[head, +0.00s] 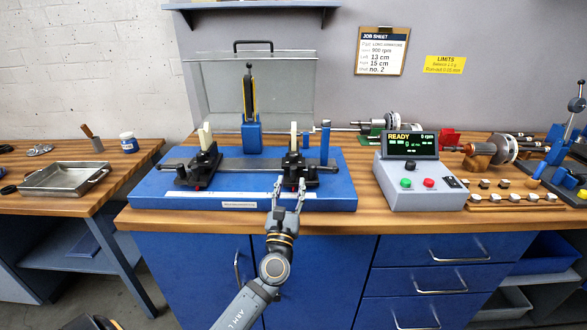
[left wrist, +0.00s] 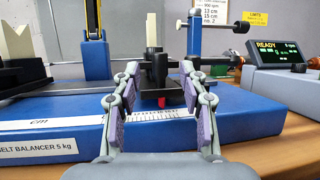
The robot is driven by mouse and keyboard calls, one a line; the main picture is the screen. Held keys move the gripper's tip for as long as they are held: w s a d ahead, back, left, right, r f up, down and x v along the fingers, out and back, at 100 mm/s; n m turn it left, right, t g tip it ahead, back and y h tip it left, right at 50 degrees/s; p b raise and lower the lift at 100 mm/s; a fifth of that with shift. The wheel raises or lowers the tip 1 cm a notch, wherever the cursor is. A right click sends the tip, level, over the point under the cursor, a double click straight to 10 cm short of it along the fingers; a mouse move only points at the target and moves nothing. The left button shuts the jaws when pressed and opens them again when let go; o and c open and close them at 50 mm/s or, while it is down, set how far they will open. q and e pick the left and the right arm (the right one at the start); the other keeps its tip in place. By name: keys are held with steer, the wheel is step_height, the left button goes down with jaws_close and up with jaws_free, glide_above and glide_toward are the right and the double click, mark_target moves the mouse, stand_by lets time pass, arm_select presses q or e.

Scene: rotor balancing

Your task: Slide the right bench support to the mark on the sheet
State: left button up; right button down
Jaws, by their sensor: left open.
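The right bench support (head: 298,165) is a black block with a cream upright, standing on the rail of the blue balancer base (head: 150,190). In the left wrist view the support (left wrist: 156,66) shows a red pointer above a white scale strip (left wrist: 163,115); its exact reading is too small to tell. My left gripper (head: 290,184) is open at the front of this support. In the left wrist view its fingers (left wrist: 158,72) stand either side of the black block, with gaps visible. The job sheet (head: 382,51) shows 13 cm and 15 cm lines. My right gripper is out of view.
The left bench support (head: 198,165) stands on the same rail (head: 245,165). A blue post (head: 325,143) rises right of the right support. The control box (head: 421,183) reads READY. A clear guard (head: 290,85) stands behind. Rotors and small parts fill the right bench.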

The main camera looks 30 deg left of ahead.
mark_target(292, 173)
arm_select(q)
steer(key=p+x, duration=0.1)
steer(key=x, duration=0.5)
steer(key=shift+f, duration=0.1)
jaws_close()
steer(key=shift+s+a, duration=0.1)
